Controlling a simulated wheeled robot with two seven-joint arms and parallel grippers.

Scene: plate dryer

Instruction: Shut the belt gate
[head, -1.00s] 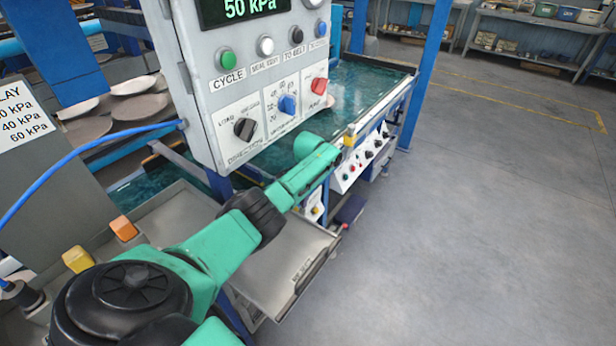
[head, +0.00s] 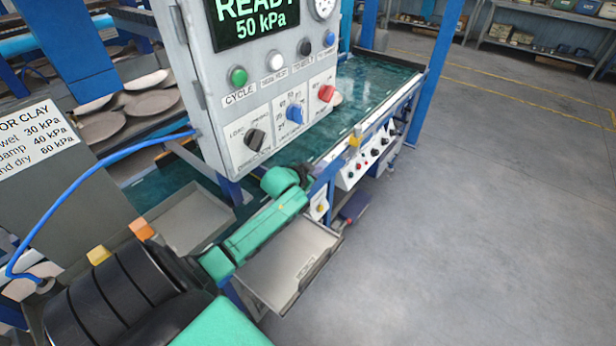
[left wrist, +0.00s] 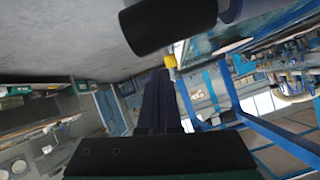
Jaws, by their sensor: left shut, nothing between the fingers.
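The green belt (head: 366,82) runs away behind the control box, with a pale rail (head: 382,112) along its right edge. A yellow piece (head: 353,141) sits at the near end of this rail. I cannot tell for sure which part is the belt gate or how far it is open. My left gripper (head: 304,172) is at the belt's near end, left of and below the yellow piece, mostly hidden by its own wrist. In the left wrist view its dark fingers (left wrist: 158,98) are together and empty. A yellow tip (left wrist: 170,61) and a dark cylinder (left wrist: 168,22) show beyond them. My right gripper is out of view.
The grey control box (head: 262,95) reads READY, 50 kPa, and hangs just above my left forearm. A small control panel (head: 366,158) sits under the rail. A metal tray (head: 288,262) lies below the forearm. A blue hose (head: 85,192) curves at left. Floor at right is clear.

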